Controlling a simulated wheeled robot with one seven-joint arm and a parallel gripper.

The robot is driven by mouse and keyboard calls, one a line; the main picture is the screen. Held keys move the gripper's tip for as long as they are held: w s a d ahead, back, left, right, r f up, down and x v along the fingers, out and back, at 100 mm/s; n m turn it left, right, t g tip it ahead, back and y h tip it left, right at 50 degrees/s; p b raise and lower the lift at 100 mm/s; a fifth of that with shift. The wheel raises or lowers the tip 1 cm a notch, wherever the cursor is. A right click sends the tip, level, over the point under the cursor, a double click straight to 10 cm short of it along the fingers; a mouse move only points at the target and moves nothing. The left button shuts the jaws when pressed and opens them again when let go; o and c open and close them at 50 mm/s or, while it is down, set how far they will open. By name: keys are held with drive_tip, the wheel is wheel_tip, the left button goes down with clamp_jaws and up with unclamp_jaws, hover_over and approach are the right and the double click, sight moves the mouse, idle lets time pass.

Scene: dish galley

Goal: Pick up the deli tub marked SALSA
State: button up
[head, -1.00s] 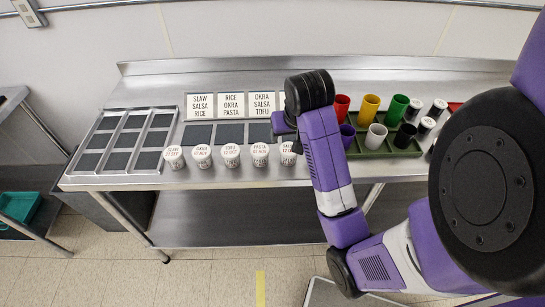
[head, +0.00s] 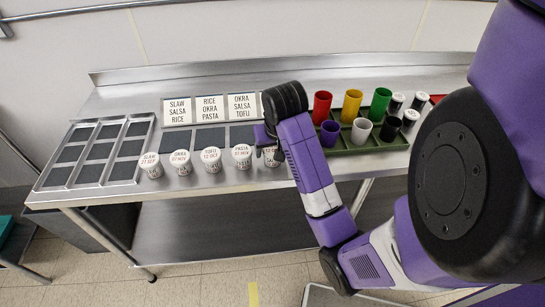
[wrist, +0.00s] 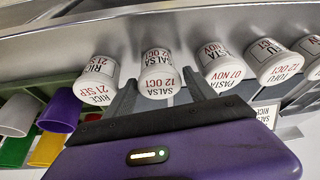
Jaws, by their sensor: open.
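The deli tub marked SALSA (wrist: 160,76), white with a 12 OCT lid, is in the middle of the wrist view. My gripper (wrist: 161,82) is open, with one finger on each side of the tub near the fingertips. I cannot tell whether either finger touches it. In the head view, the SALSA tub (head: 272,156) stands at the right end of the visible tub row, partly hidden by my gripper (head: 264,141). The RICE tub (wrist: 98,82) and the PASTA tub (wrist: 219,69) flank it closely in the wrist view.
Tubs marked TOFU (head: 211,160), OKRA (head: 181,163) and SLAW (head: 151,166) continue the row leftward along the counter's front. Behind are dark mats and name cards (head: 210,108). A divided rack (head: 151,137) stands left; coloured cups in a green tray (head: 396,142) stand right.

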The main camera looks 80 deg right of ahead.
drive_tip(key=shift+d+f, duration=0.1)
drive_tip(key=shift+f, duration=0.1)
drive_tip(key=c, duration=1.2)
drive_tip(key=shift+r, duration=0.15)
